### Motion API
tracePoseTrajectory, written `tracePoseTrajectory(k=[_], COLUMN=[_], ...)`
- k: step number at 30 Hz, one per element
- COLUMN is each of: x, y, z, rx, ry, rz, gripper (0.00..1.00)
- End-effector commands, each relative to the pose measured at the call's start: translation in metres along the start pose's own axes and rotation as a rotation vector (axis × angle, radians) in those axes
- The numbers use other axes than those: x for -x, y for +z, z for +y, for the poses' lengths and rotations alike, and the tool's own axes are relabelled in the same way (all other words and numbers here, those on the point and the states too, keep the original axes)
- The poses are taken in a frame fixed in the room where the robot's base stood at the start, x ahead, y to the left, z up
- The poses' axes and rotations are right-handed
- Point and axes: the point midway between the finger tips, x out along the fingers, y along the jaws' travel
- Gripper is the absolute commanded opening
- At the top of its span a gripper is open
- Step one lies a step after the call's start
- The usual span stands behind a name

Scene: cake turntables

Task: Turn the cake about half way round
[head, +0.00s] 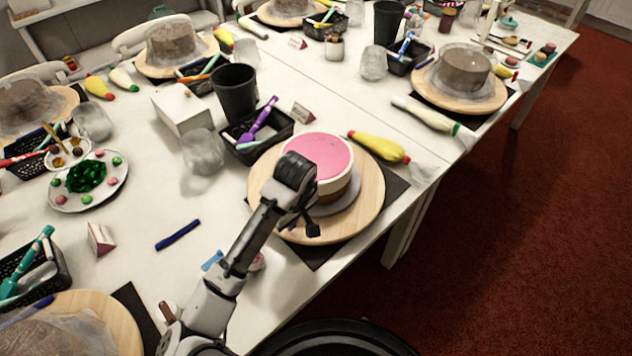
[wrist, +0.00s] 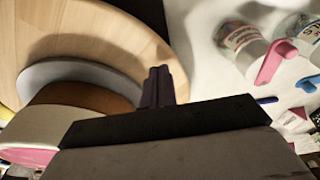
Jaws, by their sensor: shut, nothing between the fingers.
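The cake (head: 325,155) has a pink top and a white and brown side. It stands on a grey round board (head: 340,202) on the light wooden turntable (head: 372,190). In the wrist view the cake (wrist: 85,96) is at lower left, with the grey board (wrist: 65,72) and the turntable (wrist: 60,25) around it. My gripper (head: 313,231) is at the near side of the cake, over the turntable. Its fingers (wrist: 158,85) are together and empty, near the turntable's edge. I cannot tell whether they touch the wood. My arm hides part of the cake and turntable.
A black basket (head: 258,140) with a purple tool stands behind the turntable. A yellow piping bag (head: 378,147) lies at its right. A dark mat (head: 318,253) is underneath. Clear jars (wrist: 240,45) show in the wrist view. The table's edge is close at right.

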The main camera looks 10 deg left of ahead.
Motion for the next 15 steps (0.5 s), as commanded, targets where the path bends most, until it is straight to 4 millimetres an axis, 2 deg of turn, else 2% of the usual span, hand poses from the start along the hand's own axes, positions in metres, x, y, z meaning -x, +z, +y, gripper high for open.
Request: tracePoseTrajectory(k=[3,15], x=[0.011,0.018], y=[-0.002,-0.003], z=[0.000,0.000], rx=[-0.002,-0.001], ry=[-0.002,-0.002], rz=[0.004,0.003], gripper=[0.00,0.00])
